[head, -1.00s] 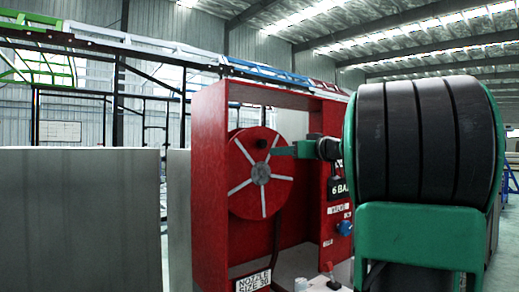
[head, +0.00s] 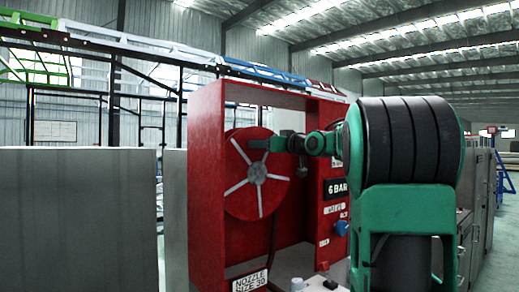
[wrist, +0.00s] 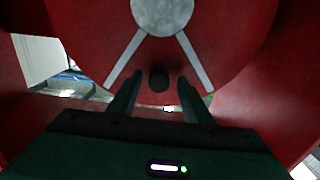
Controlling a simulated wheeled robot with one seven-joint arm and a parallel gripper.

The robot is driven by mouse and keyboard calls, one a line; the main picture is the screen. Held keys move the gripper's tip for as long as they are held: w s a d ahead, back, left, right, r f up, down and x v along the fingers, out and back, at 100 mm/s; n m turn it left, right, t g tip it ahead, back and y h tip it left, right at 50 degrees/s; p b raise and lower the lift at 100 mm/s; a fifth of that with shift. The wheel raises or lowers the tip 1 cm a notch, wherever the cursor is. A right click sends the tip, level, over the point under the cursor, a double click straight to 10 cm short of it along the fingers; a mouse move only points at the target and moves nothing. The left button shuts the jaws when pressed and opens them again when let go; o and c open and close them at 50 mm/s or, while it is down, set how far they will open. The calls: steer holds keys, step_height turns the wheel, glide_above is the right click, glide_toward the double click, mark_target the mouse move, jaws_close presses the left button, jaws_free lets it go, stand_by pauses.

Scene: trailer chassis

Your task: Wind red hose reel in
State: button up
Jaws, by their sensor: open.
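The red hose reel (head: 240,199) is a disc with pale spokes and a grey hub, upright inside an open red cabinet (head: 207,190). My gripper (head: 256,143) is at the reel's upper rim. In the wrist view, my gripper (wrist: 160,78) is open with two dark fingers pointing at the disc. A dark round knob (wrist: 158,83) on the reel shows between the fingertips there. I cannot tell how deep it sits between them, and no finger visibly touches it. In the head view the gripper hides the knob.
The cabinet's right wall bears a "6 BAR" sign (head: 336,188) and a blue knob (head: 341,228). A "NOZZLE SIZE 30" label (head: 250,281) is at the lower front. A grey panel (head: 75,220) stands at the left. The cabinet walls flank my gripper.

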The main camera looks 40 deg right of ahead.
steer(key=shift+w, duration=0.15)
steer(key=shift+c, duration=0.3)
jaws_close()
steer(key=shift+d+m, duration=0.25)
steer(key=shift+m, duration=0.05)
